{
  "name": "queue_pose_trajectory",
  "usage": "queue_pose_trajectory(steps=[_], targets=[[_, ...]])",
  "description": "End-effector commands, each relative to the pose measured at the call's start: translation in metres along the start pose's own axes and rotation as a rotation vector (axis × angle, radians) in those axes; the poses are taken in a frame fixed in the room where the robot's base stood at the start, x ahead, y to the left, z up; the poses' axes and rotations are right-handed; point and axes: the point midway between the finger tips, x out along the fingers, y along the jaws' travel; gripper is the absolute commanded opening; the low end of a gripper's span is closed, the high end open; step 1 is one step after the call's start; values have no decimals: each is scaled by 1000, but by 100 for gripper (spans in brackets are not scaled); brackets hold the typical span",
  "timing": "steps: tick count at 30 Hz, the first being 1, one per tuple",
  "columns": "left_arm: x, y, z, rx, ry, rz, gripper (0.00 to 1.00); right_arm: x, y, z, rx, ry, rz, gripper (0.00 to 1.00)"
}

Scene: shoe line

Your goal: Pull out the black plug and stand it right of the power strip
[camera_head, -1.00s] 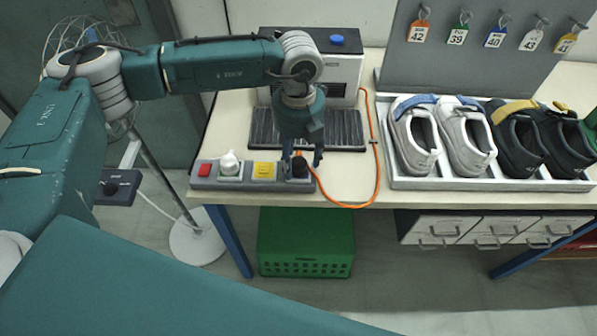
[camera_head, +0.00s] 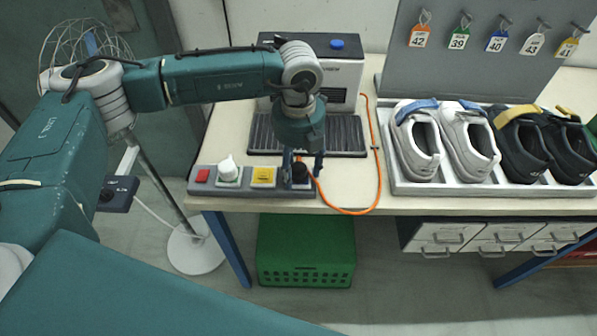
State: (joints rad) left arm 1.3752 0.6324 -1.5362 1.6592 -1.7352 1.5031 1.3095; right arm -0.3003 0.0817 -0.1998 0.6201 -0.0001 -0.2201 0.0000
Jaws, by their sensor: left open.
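The grey power strip (camera_head: 240,187) lies along the front edge of the table, with a red switch at its left end. The black plug (camera_head: 300,174) sits in its right-end socket, with the orange cord running from it. A white plug (camera_head: 228,169) stands in a socket further left, and a yellow piece (camera_head: 263,177) lies between the two. My left gripper (camera_head: 302,172) points down at the black plug, open, with a finger on each side of it. Whether the fingers touch the plug I cannot tell. My right gripper is out of view.
The orange cord (camera_head: 379,170) loops over the table right of the strip. Bare table (camera_head: 345,180) lies between strip and cord. A grey tray (camera_head: 480,187) of shoes stands further right, and a machine (camera_head: 343,80) with a ribbed mat stands behind.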

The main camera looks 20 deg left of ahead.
Motion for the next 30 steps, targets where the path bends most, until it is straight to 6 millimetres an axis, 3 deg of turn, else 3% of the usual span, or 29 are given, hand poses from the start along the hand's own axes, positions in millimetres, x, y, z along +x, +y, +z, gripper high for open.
queue_pose_trajectory(steps=[30], targets=[[0,0,0,0,0,1,54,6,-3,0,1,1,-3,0]])
